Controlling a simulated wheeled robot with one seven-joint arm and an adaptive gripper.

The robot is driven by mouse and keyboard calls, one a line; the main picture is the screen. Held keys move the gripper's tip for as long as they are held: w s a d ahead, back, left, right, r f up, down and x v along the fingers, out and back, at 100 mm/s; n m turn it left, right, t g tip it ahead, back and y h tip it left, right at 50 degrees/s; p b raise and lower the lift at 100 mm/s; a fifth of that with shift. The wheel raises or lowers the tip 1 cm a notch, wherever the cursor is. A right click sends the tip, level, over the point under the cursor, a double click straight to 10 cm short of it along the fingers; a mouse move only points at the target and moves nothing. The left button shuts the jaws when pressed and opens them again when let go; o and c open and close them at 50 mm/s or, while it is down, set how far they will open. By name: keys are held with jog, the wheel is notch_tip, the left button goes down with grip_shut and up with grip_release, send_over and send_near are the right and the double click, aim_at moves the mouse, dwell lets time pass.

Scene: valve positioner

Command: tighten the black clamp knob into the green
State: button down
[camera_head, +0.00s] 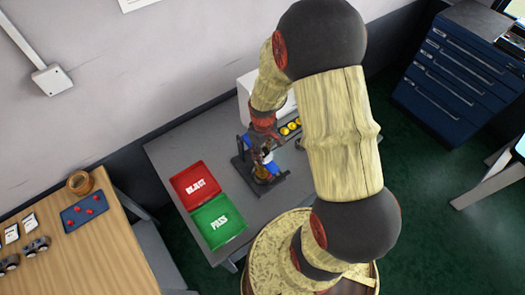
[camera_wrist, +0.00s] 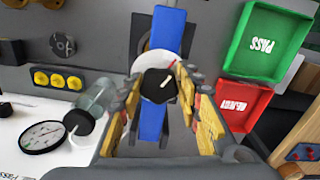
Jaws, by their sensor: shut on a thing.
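In the head view my gripper (camera_head: 262,143) is down at the fixture (camera_head: 270,178), and the knob is hidden there. A round dial gauge (camera_wrist: 42,137) with a white face lies at lower left in the wrist view. Its needle and coloured marks are too small to read surely.
A red REJECT tray (camera_head: 194,184) and a green PASS tray (camera_head: 217,221) lie left of the fixture on the grey table. Yellow round parts (camera_head: 290,128) are behind it. A clear cylinder (camera_wrist: 94,95) is close to my left finger in the wrist view.

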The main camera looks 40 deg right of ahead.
jog(key=m, duration=0.4)
jog(key=shift+d, duration=0.1)
jog(key=c, duration=2.6)
grip_release()
jog(key=m, duration=0.5)
jog(key=shift+w+r, duration=0.1)
jog(key=shift+w, duration=0.05)
jog(key=o, duration=0.5)
jog(key=m, duration=0.3)
jog(key=shift+w+m, duration=0.15)
jog(key=shift+m, duration=0.15)
jog(key=shift+o, duration=1)
jog(key=shift+w+r+m, duration=0.15)
jog(key=shift+m, duration=0.55)
jog(key=o, duration=1.2)
jog(key=shift+c, duration=0.2)
jog(key=shift+s+d, duration=0.25)
jog(key=shift+d, duration=0.05)
jog(key=c, duration=0.4)
jog(key=shift+s+a+f, duration=0.1)
jog(key=shift+a+f, duration=0.1)
jog(key=shift+c, duration=1.2)
jog(key=shift+s, duration=0.1)
